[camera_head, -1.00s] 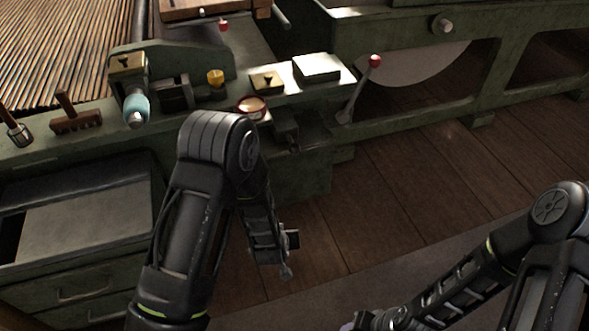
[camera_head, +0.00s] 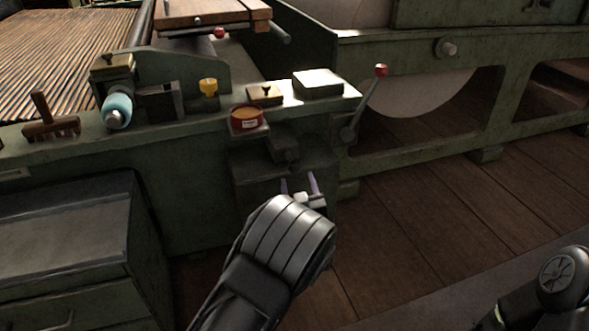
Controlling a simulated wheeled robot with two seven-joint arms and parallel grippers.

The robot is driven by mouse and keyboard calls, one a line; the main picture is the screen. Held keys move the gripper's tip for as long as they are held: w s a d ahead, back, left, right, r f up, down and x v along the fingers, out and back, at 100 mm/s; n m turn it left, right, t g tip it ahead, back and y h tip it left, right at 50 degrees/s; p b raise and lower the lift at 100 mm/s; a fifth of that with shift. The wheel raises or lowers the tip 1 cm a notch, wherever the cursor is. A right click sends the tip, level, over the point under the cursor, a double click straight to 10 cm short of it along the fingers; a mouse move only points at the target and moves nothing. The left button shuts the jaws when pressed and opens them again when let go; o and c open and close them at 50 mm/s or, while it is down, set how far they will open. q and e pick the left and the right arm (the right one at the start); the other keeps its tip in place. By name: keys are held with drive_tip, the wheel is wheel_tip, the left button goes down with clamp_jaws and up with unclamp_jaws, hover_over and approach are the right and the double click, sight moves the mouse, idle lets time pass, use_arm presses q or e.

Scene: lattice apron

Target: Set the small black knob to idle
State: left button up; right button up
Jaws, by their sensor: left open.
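A small black knob (camera_head: 266,91) sits on a brass plate on the green machine's apron top, between the yellow cup and a pale block. Another dark knob shows on a brass-topped box (camera_head: 110,62) further left. Both are too small here for me to read any marks or settings. My left gripper (camera_head: 299,186) is open, its two purple-tipped fingers pointing up and apart. It appears below the black knob in the picture, by the front of the machine, with nothing seen between the fingers. My right arm shows only at the lower right; its gripper is out of view.
A red round tin (camera_head: 248,118) stands just in front of the knob's plate. A red-tipped lever (camera_head: 368,103) rises to the right. A yellow cup (camera_head: 209,87), a blue-handled tool (camera_head: 117,110) and a wooden brush (camera_head: 46,121) are to the left. Floor at right is clear.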

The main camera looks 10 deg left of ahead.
sight(295, 172)
use_arm(q)
drive_tip(key=b+x, duration=0.2)
drive_tip(key=x, duration=0.4)
drive_tip(key=shift+w+a+f, duration=0.1)
drive_tip(key=shift+w+f, duration=0.05)
drive_tip(key=shift+w, duration=0.05)
drive_tip(key=shift+w+a, duration=0.25)
drive_tip(key=shift+w, duration=0.4)
clamp_jaws()
